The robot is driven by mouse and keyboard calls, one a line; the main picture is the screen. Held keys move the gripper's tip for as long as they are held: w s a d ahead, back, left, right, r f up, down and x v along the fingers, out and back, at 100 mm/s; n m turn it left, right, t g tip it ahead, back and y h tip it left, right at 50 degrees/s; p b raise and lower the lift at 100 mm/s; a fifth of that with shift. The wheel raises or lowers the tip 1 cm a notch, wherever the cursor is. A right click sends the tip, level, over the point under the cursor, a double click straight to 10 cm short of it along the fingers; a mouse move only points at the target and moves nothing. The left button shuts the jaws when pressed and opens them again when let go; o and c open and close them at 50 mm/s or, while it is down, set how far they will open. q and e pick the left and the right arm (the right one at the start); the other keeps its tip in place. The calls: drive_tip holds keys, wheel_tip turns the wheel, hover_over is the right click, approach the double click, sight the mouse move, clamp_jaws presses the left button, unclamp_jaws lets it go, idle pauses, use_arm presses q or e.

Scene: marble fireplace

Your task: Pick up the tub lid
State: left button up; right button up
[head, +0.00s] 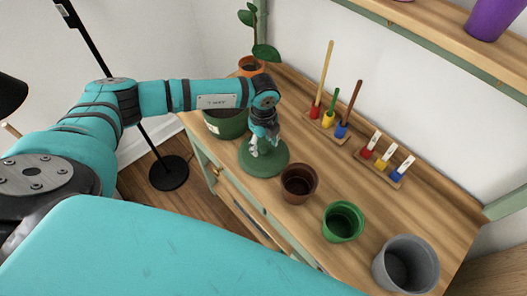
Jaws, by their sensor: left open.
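The tub lid looks to be the flat dark green disc (268,167) lying on the wooden bench top, close to its front edge. My left gripper (260,151) points down over the far part of this lid, fingers apart. I cannot tell whether the fingertips touch it. The gripper hides part of the lid's far side. A dark green tub (226,125) stands just behind and left of the lid, partly hidden by my left arm. My right gripper is out of view.
Right of the lid stand a brown pot (299,184), a green pot (342,222) and a grey pot (405,265). Two wooden racks of coloured tools (330,125) (383,165) lie toward the wall. A potted plant (251,66) stands at the far end, a shelf (430,35) above.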

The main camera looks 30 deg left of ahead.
use_arm(q)
drive_tip(key=shift+f, duration=1.25)
clamp_jaws()
